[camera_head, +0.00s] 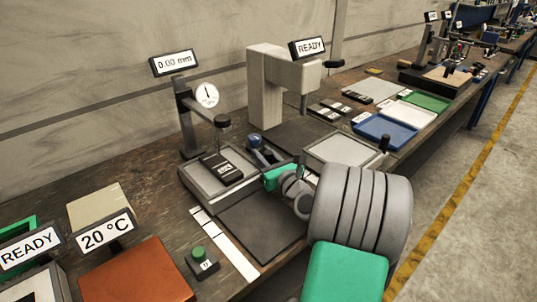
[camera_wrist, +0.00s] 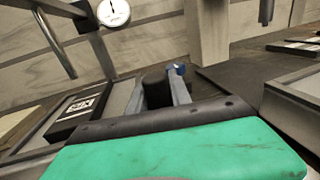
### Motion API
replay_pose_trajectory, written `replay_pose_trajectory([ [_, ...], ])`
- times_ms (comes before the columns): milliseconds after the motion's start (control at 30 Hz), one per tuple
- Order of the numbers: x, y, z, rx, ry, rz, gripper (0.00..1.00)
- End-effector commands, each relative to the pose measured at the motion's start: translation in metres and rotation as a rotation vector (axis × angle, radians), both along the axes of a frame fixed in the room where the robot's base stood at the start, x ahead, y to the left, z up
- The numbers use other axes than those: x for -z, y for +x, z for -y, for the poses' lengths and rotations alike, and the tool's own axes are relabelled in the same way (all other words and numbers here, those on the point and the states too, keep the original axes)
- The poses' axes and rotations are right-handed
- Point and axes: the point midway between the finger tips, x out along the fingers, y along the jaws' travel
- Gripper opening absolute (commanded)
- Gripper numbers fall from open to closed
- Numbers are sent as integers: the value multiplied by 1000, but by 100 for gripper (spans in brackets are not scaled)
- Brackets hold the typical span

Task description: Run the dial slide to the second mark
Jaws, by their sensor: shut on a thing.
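The dial stand (camera_head: 187,125) carries a round white dial (camera_head: 207,95), and the dial also shows in the wrist view (camera_wrist: 114,12). Its display (camera_head: 174,63) reads 0.00 mm. Below the dial, a black labelled block (camera_head: 221,168) lies on a grey platform (camera_head: 197,184); the block is at the left in the wrist view (camera_wrist: 78,112). My gripper (camera_head: 262,151) is just right of this platform. In the wrist view its fingers (camera_wrist: 162,92) are shut on a dark knob (camera_wrist: 154,82), mostly hidden between them. A blue tip shows by the right finger. I cannot make out the slide's marks.
A beige column stand (camera_head: 265,90) with a READY sign rises behind my gripper. A light-topped platform (camera_head: 340,150) with a black knob (camera_head: 384,143) is to its right. A dark mat (camera_head: 262,225) lies in front. A green button box (camera_head: 201,262) stands near the table edge.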

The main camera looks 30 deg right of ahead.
Motion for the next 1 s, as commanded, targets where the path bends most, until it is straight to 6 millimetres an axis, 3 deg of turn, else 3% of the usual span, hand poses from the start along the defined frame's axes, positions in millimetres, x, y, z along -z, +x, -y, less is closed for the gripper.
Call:
replay_pose_trajectory([
  [133,1,0,0,0,-1,0,0],
  [167,1,0,0,0,-1,0,26],
  [400,0,-1,0,0,-1,1,46],
  [733,0,-7,0,1,0,0,47],
  [1000,0,-59,-1,6,1,0,47],
])
